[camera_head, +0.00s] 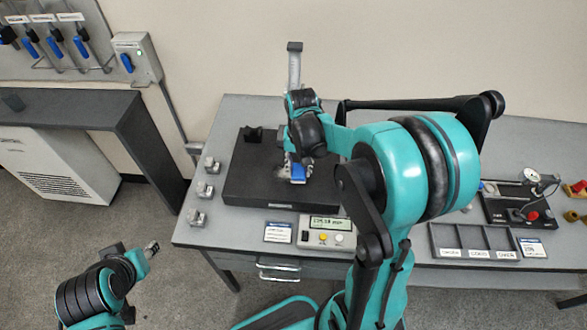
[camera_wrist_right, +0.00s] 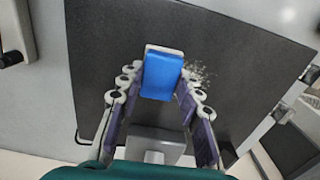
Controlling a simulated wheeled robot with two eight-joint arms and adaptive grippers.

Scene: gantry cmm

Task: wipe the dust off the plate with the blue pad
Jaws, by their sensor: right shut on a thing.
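The plate (camera_head: 250,182) is a thick dark slab lying on the grey bench; it fills much of the right wrist view (camera_wrist_right: 105,35). My right gripper (camera_head: 297,166) is over the plate, shut on the blue pad (camera_head: 298,173). In the right wrist view the pad (camera_wrist_right: 162,75), blue with a pale far edge, sits between the fingers (camera_wrist_right: 158,92). Pale dust (camera_wrist_right: 198,74) lies on the plate just right of the pad. I cannot tell whether the pad touches the plate. My left gripper (camera_head: 152,248) is off the bench at lower left; its jaw state is unclear.
Several small metal blocks (camera_head: 204,190) stand left of the plate. A digital readout box (camera_head: 326,233) and a label card (camera_head: 279,232) are in front. A divided tray (camera_head: 474,240) and a dial gauge stand (camera_head: 520,205) are at right. An upright post (camera_head: 294,65) rises behind.

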